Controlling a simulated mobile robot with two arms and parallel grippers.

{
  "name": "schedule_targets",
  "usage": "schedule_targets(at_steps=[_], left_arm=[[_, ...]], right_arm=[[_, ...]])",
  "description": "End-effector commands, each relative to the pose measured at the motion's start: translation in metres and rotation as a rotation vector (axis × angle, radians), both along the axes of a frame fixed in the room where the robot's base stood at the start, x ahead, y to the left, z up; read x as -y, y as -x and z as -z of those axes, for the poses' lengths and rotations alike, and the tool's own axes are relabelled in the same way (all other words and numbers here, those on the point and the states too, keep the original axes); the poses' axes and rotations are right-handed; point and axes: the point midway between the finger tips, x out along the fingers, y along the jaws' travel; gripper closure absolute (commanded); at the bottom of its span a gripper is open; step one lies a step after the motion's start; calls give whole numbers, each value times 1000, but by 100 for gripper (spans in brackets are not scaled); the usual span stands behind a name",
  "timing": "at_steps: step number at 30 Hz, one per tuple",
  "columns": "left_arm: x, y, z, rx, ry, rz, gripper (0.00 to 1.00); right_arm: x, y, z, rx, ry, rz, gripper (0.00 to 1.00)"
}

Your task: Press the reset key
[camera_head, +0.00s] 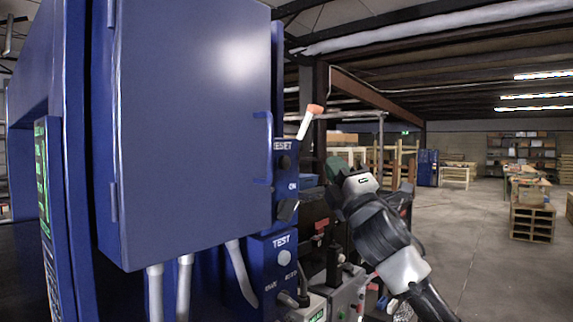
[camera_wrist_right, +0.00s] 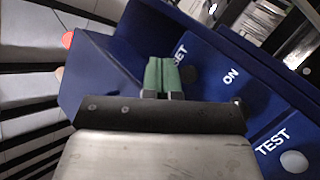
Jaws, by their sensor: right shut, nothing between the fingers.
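The RESET label (camera_head: 281,146) is on a blue control panel, with a dark round reset key (camera_head: 284,162) just below it. My right gripper (camera_head: 335,166) has green fingertips and is shut and empty. In the head view it is to the right of the key, with a visible gap in the picture. In the right wrist view the shut green fingers (camera_wrist_right: 161,74) point at the panel and cover part of the RESET label (camera_wrist_right: 180,54). The dark key (camera_wrist_right: 189,74) shows right beside the fingers there. Contact cannot be told. My left gripper is not in view.
A large blue cabinet (camera_head: 190,120) fills the left. Below RESET are an ON switch (camera_head: 287,210) and a TEST button (camera_head: 284,257). An orange-topped beacon (camera_head: 311,118) stands above the panel. Grey boxes (camera_head: 340,290) stand low beside it. Open floor (camera_head: 480,240) lies to the right.

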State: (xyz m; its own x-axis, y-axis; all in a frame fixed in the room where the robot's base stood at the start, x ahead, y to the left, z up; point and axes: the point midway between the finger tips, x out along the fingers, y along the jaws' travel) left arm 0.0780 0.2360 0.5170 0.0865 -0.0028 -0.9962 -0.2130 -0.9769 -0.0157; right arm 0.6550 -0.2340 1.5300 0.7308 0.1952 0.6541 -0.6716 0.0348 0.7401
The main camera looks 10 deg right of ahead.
Motion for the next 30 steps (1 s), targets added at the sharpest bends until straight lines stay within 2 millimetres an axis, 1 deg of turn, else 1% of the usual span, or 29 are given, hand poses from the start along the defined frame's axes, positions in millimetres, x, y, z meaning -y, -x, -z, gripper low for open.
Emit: schedule_targets(at_steps=[11,15,21,30], left_arm=[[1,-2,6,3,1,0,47],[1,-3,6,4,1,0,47],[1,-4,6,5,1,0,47],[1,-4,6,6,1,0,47]], right_arm=[[-34,-41,1,-1,-1,-2,100],[-41,-53,-1,1,-2,0,100],[-48,-61,0,0,1,0,100],[-49,-62,0,0,1,1,100]])
